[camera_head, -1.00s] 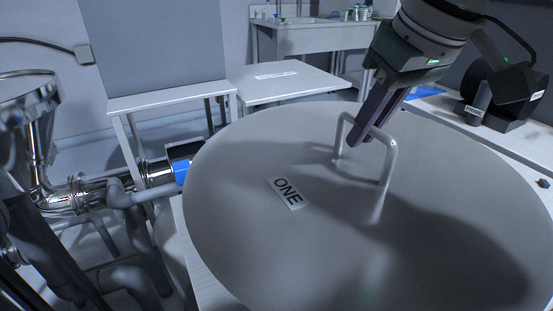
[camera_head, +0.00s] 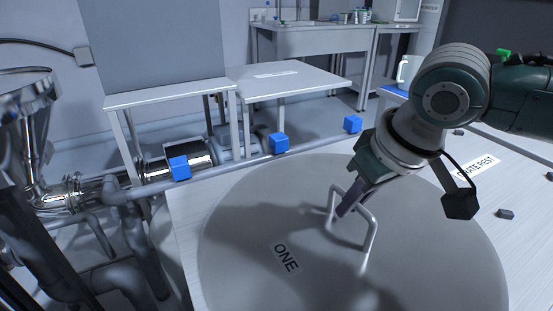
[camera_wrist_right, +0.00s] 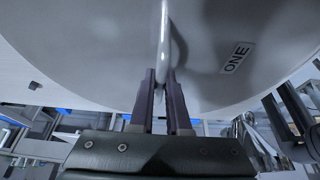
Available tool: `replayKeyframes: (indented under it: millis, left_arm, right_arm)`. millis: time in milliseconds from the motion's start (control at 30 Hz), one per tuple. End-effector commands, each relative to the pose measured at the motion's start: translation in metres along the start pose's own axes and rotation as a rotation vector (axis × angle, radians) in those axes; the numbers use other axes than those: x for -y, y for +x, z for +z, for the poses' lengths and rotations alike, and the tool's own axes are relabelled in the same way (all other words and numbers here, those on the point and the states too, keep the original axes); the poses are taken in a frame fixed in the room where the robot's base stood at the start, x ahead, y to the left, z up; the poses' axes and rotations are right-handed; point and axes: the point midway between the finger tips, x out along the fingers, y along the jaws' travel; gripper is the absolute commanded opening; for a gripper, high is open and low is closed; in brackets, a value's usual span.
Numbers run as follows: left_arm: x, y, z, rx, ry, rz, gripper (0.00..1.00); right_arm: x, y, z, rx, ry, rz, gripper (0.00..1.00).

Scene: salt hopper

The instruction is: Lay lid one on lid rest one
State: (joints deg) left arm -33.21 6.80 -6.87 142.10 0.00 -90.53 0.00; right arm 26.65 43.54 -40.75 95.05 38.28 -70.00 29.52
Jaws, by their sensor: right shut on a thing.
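Lid one (camera_head: 245,225) is a large round grey disc with a "ONE" label and a metal bar handle (camera_head: 371,235). It lies flat over a pale tabletop (camera_head: 185,215). I cannot tell whether it touches the top or hangs just above it. My right gripper (camera_head: 345,208) is shut on the handle. In the right wrist view, the fingers (camera_wrist_right: 163,105) are on both sides of the handle (camera_wrist_right: 164,40), with the lid (camera_wrist_right: 100,50) behind. No label reading lid rest one is legible; the lid hides much of the tabletop. My left gripper is not in view.
Small dark blocks (camera_head: 505,214) and a partly hidden rest label (camera_head: 475,167) are at right. A small white table (camera_head: 300,85) stands behind. Metal pipes and a funnel (camera_head: 28,95) are at left.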

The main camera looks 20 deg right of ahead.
Motion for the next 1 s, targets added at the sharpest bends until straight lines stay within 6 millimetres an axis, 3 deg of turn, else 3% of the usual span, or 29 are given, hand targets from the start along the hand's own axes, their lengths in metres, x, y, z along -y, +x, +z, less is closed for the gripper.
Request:
replayKeyframes:
  millis: [267, 300, 533, 833, 1000]
  left_arm:
    - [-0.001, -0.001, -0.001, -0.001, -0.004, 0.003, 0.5]
    - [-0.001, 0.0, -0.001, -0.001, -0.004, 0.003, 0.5]
    - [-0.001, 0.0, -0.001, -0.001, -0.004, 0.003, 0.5]
    - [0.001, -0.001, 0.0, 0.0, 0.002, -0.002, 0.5]
    - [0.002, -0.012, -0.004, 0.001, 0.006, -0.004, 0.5]
  right_arm:
    - [0.0, 0.0, -0.002, -0.006, 0.001, -0.001, 0.0]
    - [0.0, 0.001, 0.0, -0.001, 0.0, 0.0, 0.18]
    - [0.0, 0.001, 0.0, -0.001, 0.0, 0.0, 0.44]
    - [0.0, -0.002, -0.001, -0.001, 0.0, 0.0, 0.45]
    - [-0.001, -0.028, -0.003, -0.002, 0.0, 0.0, 0.45]
